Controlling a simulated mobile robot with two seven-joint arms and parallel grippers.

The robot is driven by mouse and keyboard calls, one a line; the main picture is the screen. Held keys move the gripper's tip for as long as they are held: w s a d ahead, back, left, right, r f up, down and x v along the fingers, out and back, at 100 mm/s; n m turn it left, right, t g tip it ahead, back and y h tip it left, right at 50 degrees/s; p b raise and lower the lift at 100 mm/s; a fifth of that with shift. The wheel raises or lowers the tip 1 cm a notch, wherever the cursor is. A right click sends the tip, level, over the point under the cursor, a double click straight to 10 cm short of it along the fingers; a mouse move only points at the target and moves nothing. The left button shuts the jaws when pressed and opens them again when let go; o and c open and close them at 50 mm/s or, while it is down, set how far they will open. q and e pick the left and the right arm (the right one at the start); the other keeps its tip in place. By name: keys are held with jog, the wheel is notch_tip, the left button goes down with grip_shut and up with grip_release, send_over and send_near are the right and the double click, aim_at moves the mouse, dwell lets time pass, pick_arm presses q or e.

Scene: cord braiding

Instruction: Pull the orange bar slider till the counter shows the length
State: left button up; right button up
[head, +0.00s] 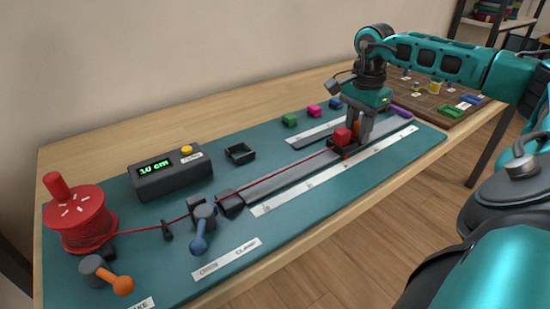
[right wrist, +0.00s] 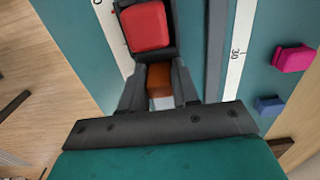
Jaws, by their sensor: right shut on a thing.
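The slider (head: 345,151) is a dark carriage on a long grey rail (head: 290,178), with a red block (head: 342,136) on its near-left side. My right gripper (head: 359,138) is shut on the orange bar (right wrist: 160,82), which shows between its fingers in the right wrist view. The red block (right wrist: 145,26) sits just beyond the fingertips there. A red cord (head: 280,172) runs straight from a red spool (head: 80,220) past a blue-handled clamp (head: 203,226) to the slider. The counter (head: 170,172) has green digits that seem to read 10 cm. My left gripper is out of view.
An orange-handled lever (head: 108,277) stands before the spool. A white scale strip (head: 335,172) lies along the rail. A small black tray (head: 240,153) and green, pink (head: 314,110) and blue cubes lie behind. A brown board with small parts (head: 435,92) is at far right.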

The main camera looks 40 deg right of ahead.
aim_at(390, 124)
jog(key=shift+d, duration=0.35)
jog(key=shift+d, duration=0.35)
jog(key=d+p, duration=0.1)
jog(key=d, duration=0.2)
jog(key=s+d+p, duration=0.1)
jog(key=d+p, duration=0.1)
jog(key=d, duration=0.2)
jog(key=d+p, duration=0.1)
jog(key=d, duration=0.3)
jog(key=shift+s+r+p, duration=0.15)
jog(key=shift+r+p, duration=0.1)
jog(key=shift+p, duration=0.15)
jog(key=shift+s+d+f, duration=0.1)
jog(key=shift+d+f, duration=0.1)
jog(key=shift+d, duration=0.4)
jog(key=o, duration=0.9)
jog(key=shift+a, duration=0.1)
jog(key=shift+o, duration=0.2)
jog(key=shift+p, duration=0.3)
